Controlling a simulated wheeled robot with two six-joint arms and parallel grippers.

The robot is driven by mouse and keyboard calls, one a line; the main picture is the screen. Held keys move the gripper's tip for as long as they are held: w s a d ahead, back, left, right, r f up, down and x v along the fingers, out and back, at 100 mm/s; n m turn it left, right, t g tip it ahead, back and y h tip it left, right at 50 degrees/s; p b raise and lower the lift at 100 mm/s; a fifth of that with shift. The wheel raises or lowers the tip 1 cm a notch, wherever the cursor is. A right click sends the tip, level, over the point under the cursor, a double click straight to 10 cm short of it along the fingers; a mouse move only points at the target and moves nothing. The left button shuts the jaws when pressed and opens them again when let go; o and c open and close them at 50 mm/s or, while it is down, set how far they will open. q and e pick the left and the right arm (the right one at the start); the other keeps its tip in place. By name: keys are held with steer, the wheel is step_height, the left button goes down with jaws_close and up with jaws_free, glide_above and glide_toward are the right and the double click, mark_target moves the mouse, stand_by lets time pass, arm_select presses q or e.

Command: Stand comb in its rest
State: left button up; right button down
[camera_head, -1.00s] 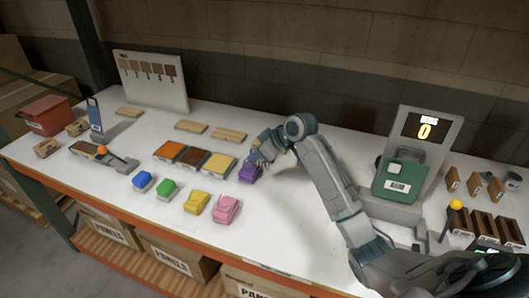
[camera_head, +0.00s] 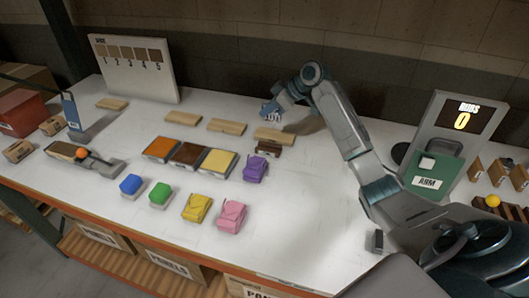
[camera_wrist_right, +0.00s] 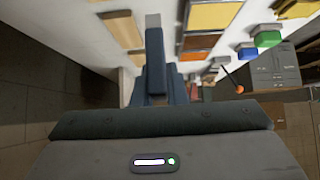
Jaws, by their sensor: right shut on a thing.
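A small dark brown block (camera_head: 268,148), which looks like the rest, sits behind the purple block, in front of the gripper. My left gripper is out of view.
Wooden boards (camera_head: 227,126) lie near the gripper, and one (camera_head: 275,134) is just in front of it. Orange, brown and yellow (camera_head: 219,161) tiles lie mid-table. Coloured blocks, including purple (camera_head: 256,169), stand nearer.

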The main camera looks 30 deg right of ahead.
step_height(320, 180, down, 4)
steer(key=w+r+b, duration=0.1)
steer(key=b, duration=0.1)
steer(key=p, duration=0.2)
glide_above(269, 149)
steer(key=w, duration=0.2)
step_height(269, 149, down, 6)
steer(key=shift+a, duration=0.1)
steer(key=shift+f, duration=0.7)
step_height(269, 149, down, 2)
steer(key=shift+f+p, duration=0.2)
steer(key=shift+p, duration=0.25)
steer(key=shift+f, duration=0.3)
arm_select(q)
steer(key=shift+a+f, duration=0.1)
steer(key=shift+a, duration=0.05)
arm_select(e)
steer(key=shift+f, duration=0.1)
steer(key=c, duration=1.5)
jaws_free()
steer(key=shift+o, duration=0.2)
